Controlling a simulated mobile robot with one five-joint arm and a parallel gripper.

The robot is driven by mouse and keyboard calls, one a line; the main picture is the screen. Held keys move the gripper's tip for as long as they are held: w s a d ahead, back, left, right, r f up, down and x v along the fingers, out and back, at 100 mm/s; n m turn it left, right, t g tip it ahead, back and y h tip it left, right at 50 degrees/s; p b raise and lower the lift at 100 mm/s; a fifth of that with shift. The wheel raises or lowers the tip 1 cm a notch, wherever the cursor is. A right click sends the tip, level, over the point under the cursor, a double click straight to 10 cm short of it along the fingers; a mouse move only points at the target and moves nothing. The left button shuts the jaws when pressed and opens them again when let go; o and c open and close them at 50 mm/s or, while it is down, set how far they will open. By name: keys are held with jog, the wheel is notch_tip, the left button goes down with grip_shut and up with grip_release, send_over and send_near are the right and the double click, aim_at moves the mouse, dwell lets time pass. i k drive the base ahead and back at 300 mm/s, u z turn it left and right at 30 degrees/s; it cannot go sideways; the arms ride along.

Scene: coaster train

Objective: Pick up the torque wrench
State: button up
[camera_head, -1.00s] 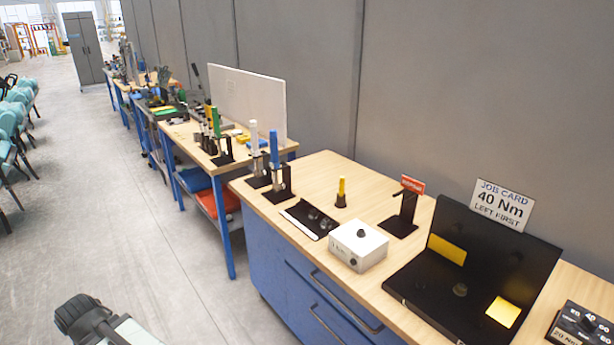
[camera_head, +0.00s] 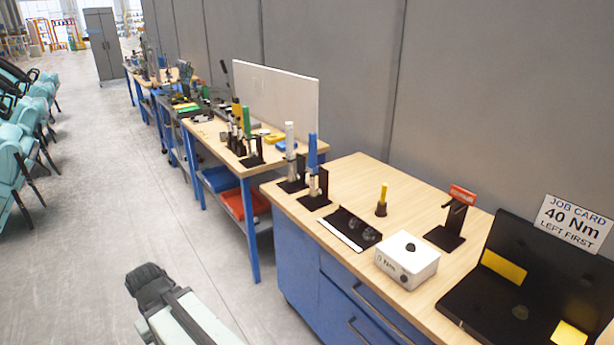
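Upright tools that look like torque wrenches stand in black holders on the near bench: one with a blue handle (camera_head: 312,155) and one with a white handle (camera_head: 290,140). I cannot tell for sure which tool is the torque wrench. My gripper (camera_head: 148,280) shows as a dark end on my pale arm at the lower left, over the floor and well away from the bench. Its fingers cannot be made out clearly, and nothing is seen in it.
The near bench (camera_head: 350,172) has blue drawers. On it are a white box with a knob (camera_head: 407,258), a black mat (camera_head: 345,228), a yellow-handled tool (camera_head: 382,200), a black case (camera_head: 490,300) and a job card (camera_head: 574,225).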

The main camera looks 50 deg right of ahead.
aim_at(312, 168)
jog(key=i, duration=1.3)
jog(key=u, duration=0.1)
